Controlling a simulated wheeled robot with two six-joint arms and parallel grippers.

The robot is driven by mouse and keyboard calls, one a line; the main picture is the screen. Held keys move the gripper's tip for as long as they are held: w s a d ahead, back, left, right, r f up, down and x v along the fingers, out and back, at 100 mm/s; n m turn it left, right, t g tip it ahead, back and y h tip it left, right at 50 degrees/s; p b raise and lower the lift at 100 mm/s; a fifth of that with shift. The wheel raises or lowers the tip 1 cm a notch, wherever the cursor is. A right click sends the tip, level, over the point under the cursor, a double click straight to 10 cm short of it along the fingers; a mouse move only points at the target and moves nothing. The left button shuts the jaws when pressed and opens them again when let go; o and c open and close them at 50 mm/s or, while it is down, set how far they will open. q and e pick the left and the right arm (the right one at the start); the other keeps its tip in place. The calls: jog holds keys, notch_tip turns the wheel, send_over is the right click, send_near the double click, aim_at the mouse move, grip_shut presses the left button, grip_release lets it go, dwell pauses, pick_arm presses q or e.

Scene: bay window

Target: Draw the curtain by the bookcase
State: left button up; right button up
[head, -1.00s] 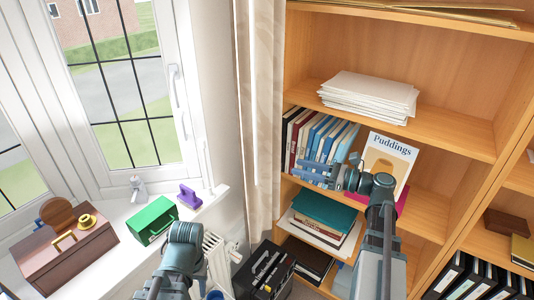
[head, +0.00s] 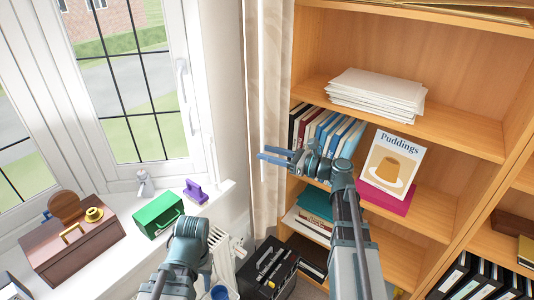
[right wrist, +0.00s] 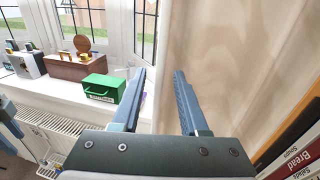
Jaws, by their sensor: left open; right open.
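The beige curtain (head: 271,80) hangs gathered between the window wall and the bookcase (head: 440,150). A thin white upright strip (head: 262,90) runs down its front. My right gripper (head: 263,157) is open and empty, its fingertips pointing left in front of the curtain at mid height. In the right wrist view, the curtain (right wrist: 235,60) fills the upper right. There my right fingers (right wrist: 160,75) are spread near its left edge; I cannot tell whether they touch it. My left gripper (head: 188,238) is low by the sill, its fingers largely hidden.
The windowsill (head: 125,250) holds a brown chest (head: 75,255), a green box (head: 158,213) and a purple object (head: 195,192). A radiator (head: 225,260) is below the sill. A black toolbox (head: 268,268) stands beneath the curtain. Books and papers fill shelves beside my right arm.

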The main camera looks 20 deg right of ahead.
jog(key=shift+w+a, duration=0.3)
jog(key=shift+a, duration=0.05)
grip_shut()
dwell(1.3)
